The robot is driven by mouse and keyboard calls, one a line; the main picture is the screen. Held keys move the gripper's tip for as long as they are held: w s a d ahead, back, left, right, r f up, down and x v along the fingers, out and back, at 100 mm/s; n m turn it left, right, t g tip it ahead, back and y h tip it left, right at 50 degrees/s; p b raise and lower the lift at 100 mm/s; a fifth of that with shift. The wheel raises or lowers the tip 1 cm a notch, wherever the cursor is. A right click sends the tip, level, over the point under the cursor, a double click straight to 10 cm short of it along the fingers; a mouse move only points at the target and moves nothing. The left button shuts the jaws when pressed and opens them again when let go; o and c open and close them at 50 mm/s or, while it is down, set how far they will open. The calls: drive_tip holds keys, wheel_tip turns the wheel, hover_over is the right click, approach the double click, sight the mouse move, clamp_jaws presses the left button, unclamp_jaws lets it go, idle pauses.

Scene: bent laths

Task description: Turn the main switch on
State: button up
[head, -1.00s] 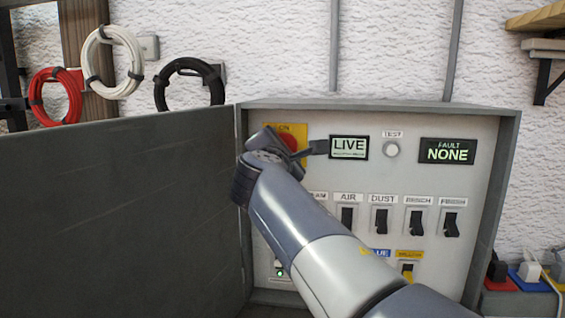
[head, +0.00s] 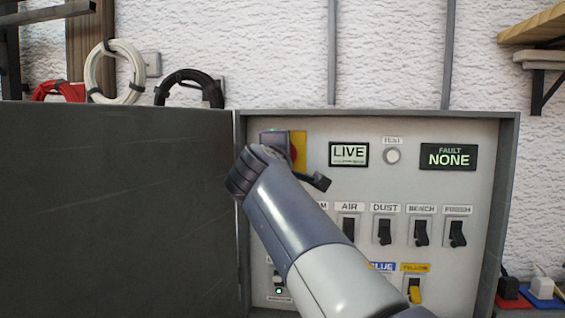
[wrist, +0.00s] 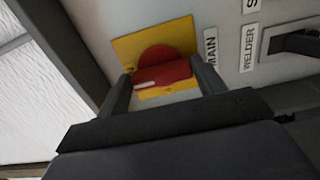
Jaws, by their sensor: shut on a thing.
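The main switch (wrist: 160,72) is a red round knob with a raised bar, set on a yellow plate (wrist: 125,48). In the wrist view my gripper (wrist: 162,78) has its fingers on either side of the bar, shut on it. A white mark on the bar lies at its end away from the MAIN label (wrist: 211,47). In the head view only a bit of red and part of the yellow plate (head: 299,142) show beside my gripper (head: 285,150), which hides the rest. The display (head: 348,154) reads LIVE.
Black breaker switches, AIR (head: 348,228), DUST (head: 384,231) and others, sit in a row below. The fault display (head: 448,156) reads NONE. The open cabinet door (head: 120,200) stands left of the panel. A WELDER label (wrist: 249,48) is close by.

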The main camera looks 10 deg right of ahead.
idle(0.5)
drive_tip(key=o, duration=1)
drive_tip(key=b+v, duration=0.2)
drive_tip(key=v, duration=0.8)
drive_tip(key=shift+s+a, duration=0.15)
drive_tip(key=shift+s, duration=0.2)
drive_tip(key=p+x, duration=0.2)
drive_tip(key=x, duration=0.8)
drive_tip(key=shift+w, duration=0.35)
